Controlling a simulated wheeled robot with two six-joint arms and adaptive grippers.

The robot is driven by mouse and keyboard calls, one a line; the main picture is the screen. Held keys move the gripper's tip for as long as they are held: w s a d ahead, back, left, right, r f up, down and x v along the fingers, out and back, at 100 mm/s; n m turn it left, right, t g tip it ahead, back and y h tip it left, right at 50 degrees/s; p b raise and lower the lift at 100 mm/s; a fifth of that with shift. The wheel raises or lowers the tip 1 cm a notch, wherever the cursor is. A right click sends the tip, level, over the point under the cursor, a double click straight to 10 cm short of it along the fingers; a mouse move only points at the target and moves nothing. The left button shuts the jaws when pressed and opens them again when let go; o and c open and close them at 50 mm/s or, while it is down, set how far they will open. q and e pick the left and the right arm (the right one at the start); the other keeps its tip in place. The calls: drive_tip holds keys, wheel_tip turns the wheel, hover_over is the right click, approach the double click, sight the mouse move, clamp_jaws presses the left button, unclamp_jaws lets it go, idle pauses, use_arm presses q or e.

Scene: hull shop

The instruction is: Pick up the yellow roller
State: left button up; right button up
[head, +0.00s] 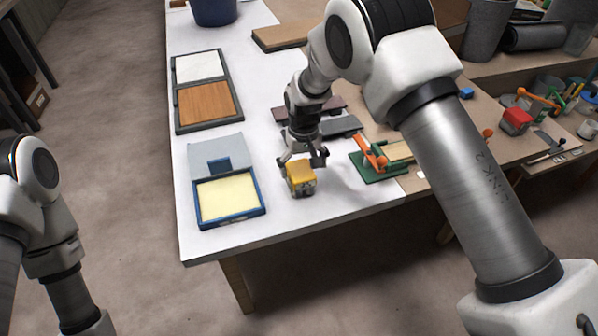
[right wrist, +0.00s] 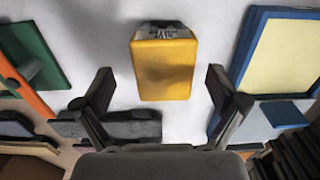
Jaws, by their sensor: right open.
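The yellow roller (head: 301,177), a small boxy yellow thing with a grey lower part, stands on the white table near its front edge. In the right wrist view the roller (right wrist: 163,68) shows a smooth yellow face and a grey, marked end, ahead of and between my fingers. My right gripper (head: 303,157) is just above and behind the roller in the head view, with its fingers spread and nothing held. Its open fingers also show in the right wrist view (right wrist: 158,76). My left gripper is out of view.
A blue-framed pad (head: 229,198) with its lid open lies left of the roller. A green-based clamp (head: 378,175) with an orange handle stands to the right. Dark grey bars (head: 339,126) lie behind. A two-panel tray (head: 206,91) is farther back left. Bare table lies in front.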

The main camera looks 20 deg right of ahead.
drive_tip(key=f, duration=0.3)
drive_tip(key=f+p, duration=0.1)
drive_tip(key=f, duration=0.1)
drive_tip(key=shift+w+a, duration=0.2)
drive_tip(key=shift+a, duration=0.05)
drive_tip(key=shift+w+f, duration=0.15)
drive_tip(key=shift+f, duration=0.15)
drive_tip(key=shift+r, duration=0.15)
drive_tip(key=shift+s, duration=0.25)
drive_tip(key=c, duration=1.8)
drive_tip(key=shift+r, duration=0.1)
